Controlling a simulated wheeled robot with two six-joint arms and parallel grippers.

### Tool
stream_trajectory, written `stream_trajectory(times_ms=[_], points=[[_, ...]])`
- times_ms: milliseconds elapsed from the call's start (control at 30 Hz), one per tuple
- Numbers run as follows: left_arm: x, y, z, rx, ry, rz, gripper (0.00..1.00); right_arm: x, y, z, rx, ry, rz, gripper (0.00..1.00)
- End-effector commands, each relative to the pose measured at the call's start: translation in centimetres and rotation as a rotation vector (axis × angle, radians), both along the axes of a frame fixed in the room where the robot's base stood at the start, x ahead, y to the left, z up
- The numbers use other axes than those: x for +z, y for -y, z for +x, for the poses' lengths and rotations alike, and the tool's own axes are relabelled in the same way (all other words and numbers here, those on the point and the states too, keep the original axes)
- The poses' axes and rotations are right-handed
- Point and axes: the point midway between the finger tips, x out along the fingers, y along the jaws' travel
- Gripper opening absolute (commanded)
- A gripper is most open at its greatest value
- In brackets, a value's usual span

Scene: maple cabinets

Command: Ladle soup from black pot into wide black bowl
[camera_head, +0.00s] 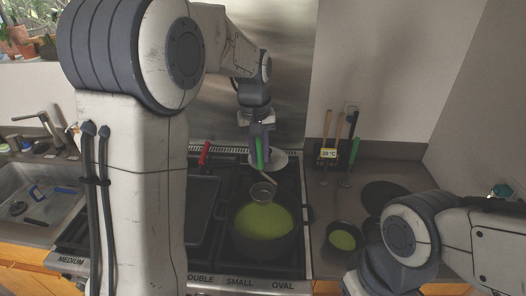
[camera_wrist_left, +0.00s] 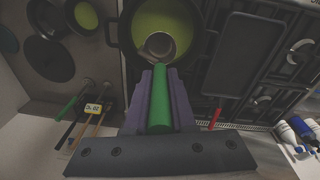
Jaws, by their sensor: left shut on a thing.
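The black pot (camera_head: 237,250) stands on the stove with green soup (camera_head: 262,222) in it; its rim also shows in the wrist view (camera_wrist_left: 124,30). My left gripper (camera_head: 262,150) is shut on the green handle of the ladle (camera_head: 262,191), behind the pot. In the wrist view the ladle's cup (camera_wrist_left: 160,45) is over the pot's wall-side edge; whether it holds soup I cannot tell. A black bowl (camera_head: 329,235) right of the pot contains green soup. Another dark bowl (camera_wrist_left: 48,17) stands beside it. Which is the wide bowl is unclear. My right gripper is out of view.
A dark round disc (camera_head: 383,190) lies on the right counter. Utensils stand by the wall near a 29 °C display (camera_head: 328,153). A dark griddle (camera_wrist_left: 245,52) with a red handle lies beside the pot. A sink (camera_head: 40,200) is at the left.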

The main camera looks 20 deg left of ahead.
Motion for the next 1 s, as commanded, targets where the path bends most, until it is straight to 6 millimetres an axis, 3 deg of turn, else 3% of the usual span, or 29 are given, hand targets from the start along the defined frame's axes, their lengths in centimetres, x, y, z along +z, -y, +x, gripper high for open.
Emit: stream_trajectory(times_ms=[33,300,1000], points=[[-1.1,-0.1,-0.1,0.002,0.001,0.0,0.0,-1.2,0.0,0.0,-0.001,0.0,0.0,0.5],[-3.7,-0.2,-0.8,0.002,0.002,0.001,0.0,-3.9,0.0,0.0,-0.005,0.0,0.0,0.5],[-10.5,0.2,0.1,-0.003,0.0,0.0,0.0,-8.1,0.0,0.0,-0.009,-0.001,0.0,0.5]])
